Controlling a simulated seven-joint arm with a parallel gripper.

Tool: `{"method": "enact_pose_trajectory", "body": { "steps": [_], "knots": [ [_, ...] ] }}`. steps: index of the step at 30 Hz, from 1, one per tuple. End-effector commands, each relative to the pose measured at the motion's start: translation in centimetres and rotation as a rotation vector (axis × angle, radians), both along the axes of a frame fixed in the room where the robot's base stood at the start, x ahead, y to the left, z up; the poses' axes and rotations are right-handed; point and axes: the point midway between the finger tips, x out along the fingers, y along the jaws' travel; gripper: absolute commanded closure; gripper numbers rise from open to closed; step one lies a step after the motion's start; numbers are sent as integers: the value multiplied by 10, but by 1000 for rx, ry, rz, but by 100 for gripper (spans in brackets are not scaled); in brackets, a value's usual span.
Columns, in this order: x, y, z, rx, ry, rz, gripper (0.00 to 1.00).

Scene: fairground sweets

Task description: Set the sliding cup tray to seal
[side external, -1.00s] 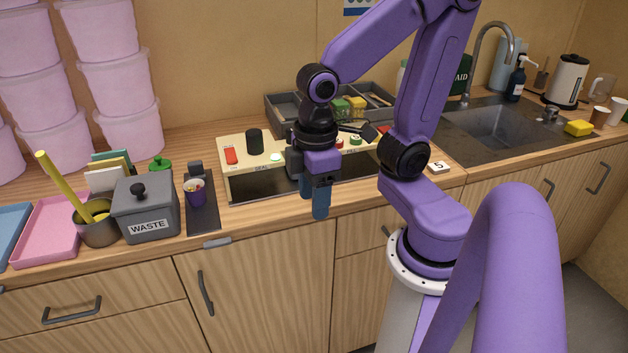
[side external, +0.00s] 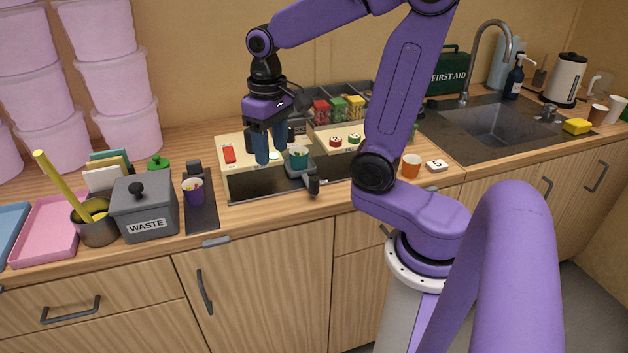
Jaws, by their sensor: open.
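The sliding cup tray (side external: 301,171) is a small grey carriage with a dark handle (side external: 314,186) jutting toward the counter's front. It sits on a dark track (side external: 250,182) in front of the cream control panels, near the middle of the track. A teal cup (side external: 299,158) stands upright in it. My gripper (side external: 270,155) points down, open and empty, above the left panel, just left of the cup and apart from the handle. Its fingers partly cover the panel's knob and lamp. I cannot read the position labels along the track.
The left panel has a red switch (side external: 229,154); the right one has red and green buttons (side external: 354,139). An orange cup (side external: 411,165) and number tile (side external: 436,166) lie right of my arm.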

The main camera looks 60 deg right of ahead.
Motion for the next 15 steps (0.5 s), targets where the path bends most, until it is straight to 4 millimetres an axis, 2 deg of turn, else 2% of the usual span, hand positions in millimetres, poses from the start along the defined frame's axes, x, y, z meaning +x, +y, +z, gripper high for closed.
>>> {"method": "enact_pose_trajectory", "body": {
  "steps": [7, 15],
  "knots": [
    [7, -25, 9, 0, 3, -234, 48],
    [1, -52, 18, 1, 6, -484, 48]
  ]
}}
